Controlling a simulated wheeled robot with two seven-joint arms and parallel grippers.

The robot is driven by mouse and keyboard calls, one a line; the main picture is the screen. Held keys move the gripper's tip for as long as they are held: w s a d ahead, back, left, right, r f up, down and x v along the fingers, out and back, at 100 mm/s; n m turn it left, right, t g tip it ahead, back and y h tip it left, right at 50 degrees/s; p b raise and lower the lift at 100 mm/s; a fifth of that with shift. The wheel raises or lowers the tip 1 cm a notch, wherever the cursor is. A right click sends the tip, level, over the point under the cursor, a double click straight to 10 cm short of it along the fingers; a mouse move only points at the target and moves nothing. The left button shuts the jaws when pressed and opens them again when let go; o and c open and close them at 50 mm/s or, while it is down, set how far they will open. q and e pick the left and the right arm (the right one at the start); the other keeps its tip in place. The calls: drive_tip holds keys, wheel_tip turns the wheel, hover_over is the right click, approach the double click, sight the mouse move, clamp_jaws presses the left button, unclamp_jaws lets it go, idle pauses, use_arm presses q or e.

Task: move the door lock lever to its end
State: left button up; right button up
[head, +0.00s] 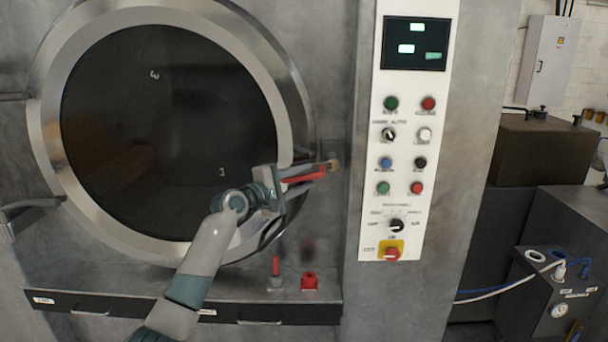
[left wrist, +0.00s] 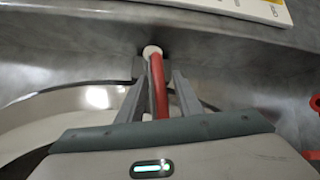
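The door lock lever (head: 303,177) is a red bar with a pale round knob at its end. It sits at the right edge of the big round door (head: 170,110). It points to the right and slightly up in the head view. In the left wrist view the lever (left wrist: 159,88) runs between the fingers, with its knob beyond the fingertips. My left gripper (head: 308,180) is around the lever, fingers apart, with a gap visible on the right side in the left wrist view (left wrist: 160,76). Contact on the other side is unclear. My right gripper is not seen.
A white control panel (head: 408,165) with buttons, a screen and a red stop button (head: 392,254) stands right of the lever. A red block (head: 309,281) and a small red-handled valve (head: 276,268) sit on the ledge below.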

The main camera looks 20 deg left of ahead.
use_arm(q)
drive_tip(key=shift+w+d, duration=0.1)
drive_tip(key=shift+w, duration=0.1)
drive_tip(key=shift+c, duration=0.5)
clamp_jaws()
drive_tip(key=shift+f, duration=0.1)
